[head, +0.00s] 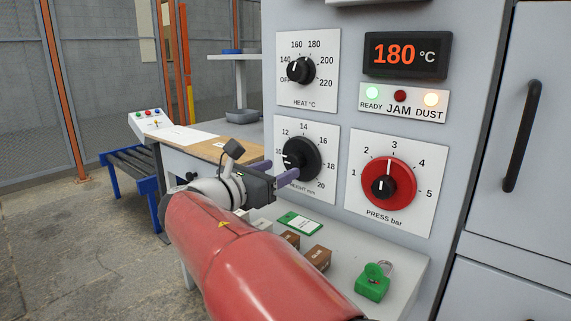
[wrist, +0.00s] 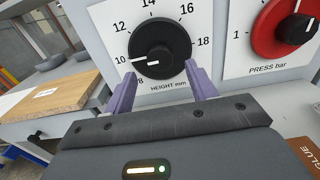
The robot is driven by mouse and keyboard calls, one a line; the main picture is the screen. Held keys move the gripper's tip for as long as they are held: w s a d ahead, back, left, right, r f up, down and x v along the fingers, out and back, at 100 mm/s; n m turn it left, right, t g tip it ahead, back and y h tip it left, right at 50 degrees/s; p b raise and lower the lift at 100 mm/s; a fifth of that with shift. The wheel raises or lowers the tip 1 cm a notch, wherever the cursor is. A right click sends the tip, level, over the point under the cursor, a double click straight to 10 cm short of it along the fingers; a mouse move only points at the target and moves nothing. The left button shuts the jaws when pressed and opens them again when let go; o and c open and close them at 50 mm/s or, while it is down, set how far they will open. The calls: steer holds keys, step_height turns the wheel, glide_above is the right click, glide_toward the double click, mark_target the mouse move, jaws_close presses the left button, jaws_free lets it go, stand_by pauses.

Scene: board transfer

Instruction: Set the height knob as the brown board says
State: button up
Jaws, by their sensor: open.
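The height knob (head: 304,155) is a round black dial with a white mark on a white plate marked HEIGHT mm. In the wrist view the knob (wrist: 160,45) has its mark pointing left and slightly down, close to 10. A brown board (head: 207,151) with a white label lies on the table to the left; it also shows in the wrist view (wrist: 62,97), its writing too small to read. My gripper (head: 272,174) is open and empty, its purple fingers pointing at the dial's lower part. In the wrist view the gripper's fingertips (wrist: 160,70) stand apart, either side of the knob's lower half.
The press knob (head: 388,185) is red, right of the height plate; the heat knob (head: 300,70) is above. Below, a shelf holds a green tag (head: 300,223), brown blocks (head: 318,257) and a green padlock (head: 373,283). A display (head: 405,54) reads 180 °C.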

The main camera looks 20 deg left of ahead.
mark_target(291, 165)
steer(key=shift+x, duration=2)
steer(key=c, duration=1)
steer(key=shift+m, duration=0.3)
